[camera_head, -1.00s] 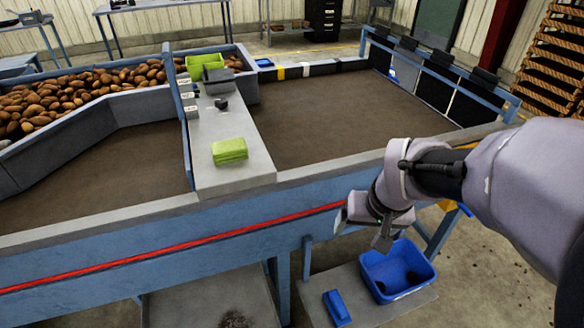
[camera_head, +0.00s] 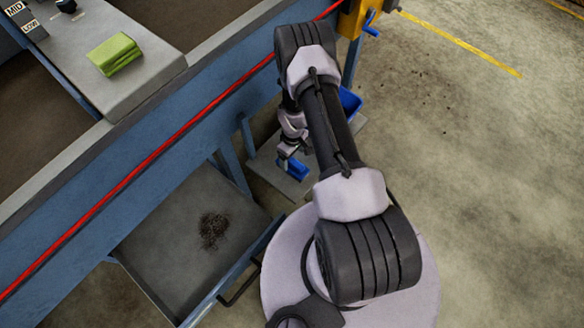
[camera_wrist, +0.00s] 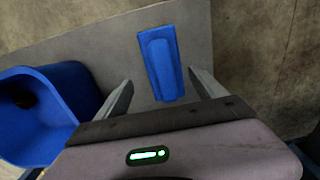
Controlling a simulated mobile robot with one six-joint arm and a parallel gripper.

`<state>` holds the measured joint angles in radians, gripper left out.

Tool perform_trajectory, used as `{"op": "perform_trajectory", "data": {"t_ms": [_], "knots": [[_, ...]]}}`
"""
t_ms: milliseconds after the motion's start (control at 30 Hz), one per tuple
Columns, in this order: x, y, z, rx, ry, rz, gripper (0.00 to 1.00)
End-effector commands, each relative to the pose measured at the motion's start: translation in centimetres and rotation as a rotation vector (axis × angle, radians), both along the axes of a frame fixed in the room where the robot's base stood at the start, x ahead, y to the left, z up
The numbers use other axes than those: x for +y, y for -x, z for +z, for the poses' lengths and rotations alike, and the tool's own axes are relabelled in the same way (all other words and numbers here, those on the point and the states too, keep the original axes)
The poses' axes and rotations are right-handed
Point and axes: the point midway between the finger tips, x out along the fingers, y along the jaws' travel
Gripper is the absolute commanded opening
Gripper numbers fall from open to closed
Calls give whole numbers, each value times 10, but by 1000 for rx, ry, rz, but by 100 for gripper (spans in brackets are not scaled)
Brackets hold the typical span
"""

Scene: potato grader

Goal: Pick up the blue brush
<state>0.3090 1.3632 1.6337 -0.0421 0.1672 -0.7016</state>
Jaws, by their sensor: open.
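The blue brush (camera_wrist: 161,62) lies on a grey board in the wrist view, its long side running roughly away from me. My gripper (camera_wrist: 158,88) is open, with one finger to each side of the brush's near end. The fingers appear to be above it, and I see no contact. In the head view a part of the blue brush (camera_head: 296,169) shows just below my gripper (camera_head: 286,158). The rest is hidden by my arm, and the fingers are too small there to tell their height.
A blue bin (camera_wrist: 48,108) with something dark inside stands left of the brush; it shows partly behind my arm in the head view (camera_head: 350,103). The grey board (camera_wrist: 100,45) bears both. A tray with dark dirt (camera_head: 165,255) is to the left. A green cloth (camera_head: 115,53) lies on the grader.

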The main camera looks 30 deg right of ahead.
Motion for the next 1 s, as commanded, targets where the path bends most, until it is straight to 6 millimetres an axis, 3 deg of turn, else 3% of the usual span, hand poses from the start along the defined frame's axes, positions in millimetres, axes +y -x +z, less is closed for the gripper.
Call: {"op": "perform_trajectory", "data": {"t_ms": [167,367,567,1000], "knots": [[2,2,-17,1,0,0,80],[5,8,-57,0,0,-1,80],[5,7,-58,0,0,-1,80],[5,7,-57,0,0,-1,0]]}}
